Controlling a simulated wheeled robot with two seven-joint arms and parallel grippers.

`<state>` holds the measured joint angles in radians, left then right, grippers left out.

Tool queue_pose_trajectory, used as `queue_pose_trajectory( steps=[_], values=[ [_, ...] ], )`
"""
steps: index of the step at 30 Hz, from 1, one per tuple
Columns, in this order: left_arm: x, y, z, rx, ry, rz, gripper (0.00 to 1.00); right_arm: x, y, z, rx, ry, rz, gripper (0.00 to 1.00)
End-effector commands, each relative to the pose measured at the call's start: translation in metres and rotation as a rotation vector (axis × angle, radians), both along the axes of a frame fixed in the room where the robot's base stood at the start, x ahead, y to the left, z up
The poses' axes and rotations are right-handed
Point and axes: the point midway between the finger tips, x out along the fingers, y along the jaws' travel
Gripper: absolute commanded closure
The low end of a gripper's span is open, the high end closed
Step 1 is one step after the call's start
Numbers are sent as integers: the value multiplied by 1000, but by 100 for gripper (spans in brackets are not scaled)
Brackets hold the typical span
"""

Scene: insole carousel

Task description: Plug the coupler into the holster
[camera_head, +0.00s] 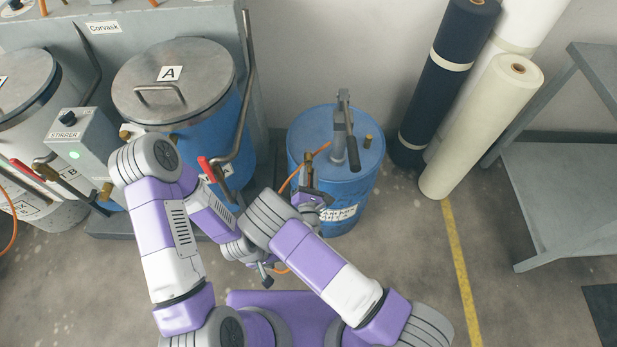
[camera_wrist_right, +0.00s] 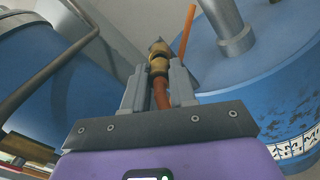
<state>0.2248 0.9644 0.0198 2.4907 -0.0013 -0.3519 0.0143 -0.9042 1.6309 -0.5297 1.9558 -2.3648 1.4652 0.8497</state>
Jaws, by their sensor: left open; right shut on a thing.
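The brass coupler (camera_wrist_right: 158,62) is on the end of an orange hose, between the fingers of my right gripper (camera_wrist_right: 160,88) in the right wrist view. My right gripper (camera_head: 312,196) is shut on it in front of the blue drum (camera_head: 345,195), in the head view. The coupler (camera_head: 307,176) points up toward the drum's top there. My left gripper (camera_head: 266,273) is open and low, below and left of the drum, with nothing visible in it. I cannot tell which part is the holster.
A grey pump with a handle (camera_head: 340,120) rises from the drum lid. Blue tank A (camera_head: 215,150) with a bent pipe and red lever (camera_head: 206,169) stands to the left. Fabric rolls (camera_head: 480,125) lean at the right of the drum.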

Motion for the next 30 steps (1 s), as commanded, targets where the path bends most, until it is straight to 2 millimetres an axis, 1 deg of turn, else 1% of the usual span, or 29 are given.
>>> queue_pose_trajectory(
  steps=[19,20,24,25,30],
  values=[
    [0,0,-3,0,0,0,57,17,0,1,1,-2,0,100],
    [0,0,-3,0,0,0,57,16,0,1,0,-2,0,70],
    [0,0,-3,0,0,0,57,16,0,1,0,-1,0,48],
    [0,0,-3,0,0,0,57,16,0,1,0,-1,0,45],
    [0,0,-3,0,0,0,57,16,0,0,0,0,0,45]
  ],
)
